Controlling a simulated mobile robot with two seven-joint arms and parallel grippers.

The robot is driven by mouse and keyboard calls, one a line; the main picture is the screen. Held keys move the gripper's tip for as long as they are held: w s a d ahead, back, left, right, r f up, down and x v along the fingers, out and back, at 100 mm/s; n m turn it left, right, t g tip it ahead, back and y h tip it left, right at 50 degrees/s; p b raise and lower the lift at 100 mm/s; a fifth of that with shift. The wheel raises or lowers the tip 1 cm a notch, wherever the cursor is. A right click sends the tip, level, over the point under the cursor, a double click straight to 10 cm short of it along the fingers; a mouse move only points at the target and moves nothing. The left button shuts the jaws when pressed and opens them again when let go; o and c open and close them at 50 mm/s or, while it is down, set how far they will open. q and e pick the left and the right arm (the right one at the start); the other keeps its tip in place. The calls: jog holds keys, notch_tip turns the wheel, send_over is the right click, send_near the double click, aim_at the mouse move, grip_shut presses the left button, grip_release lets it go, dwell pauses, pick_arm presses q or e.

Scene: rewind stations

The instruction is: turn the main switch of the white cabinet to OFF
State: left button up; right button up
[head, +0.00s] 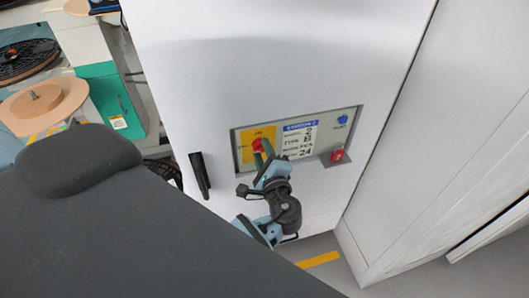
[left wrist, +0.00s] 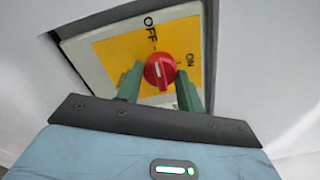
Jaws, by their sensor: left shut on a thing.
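The white cabinet (head: 250,70) stands ahead with a recessed grey panel. The main switch is a red knob (head: 258,145) on a yellow plate (head: 247,155) at the panel's left. In the left wrist view the red knob (left wrist: 159,71) sits between the green fingertips of my left gripper (left wrist: 160,85), which is shut on it. OFF is printed above the knob and ON to its right. The knob's pale mark runs roughly up and down; its exact setting is hard to tell. My left gripper (head: 264,150) partly covers the plate in the head view. My right gripper is not in view.
A printed label (head: 299,140) and a red item (head: 338,155) are right of the switch on the panel. A black handle (head: 200,175) stands out left of it. A teal box (head: 110,100) and a wooden reel (head: 45,105) are at the left.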

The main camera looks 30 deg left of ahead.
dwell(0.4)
pick_arm(q)
jog(key=o, duration=1)
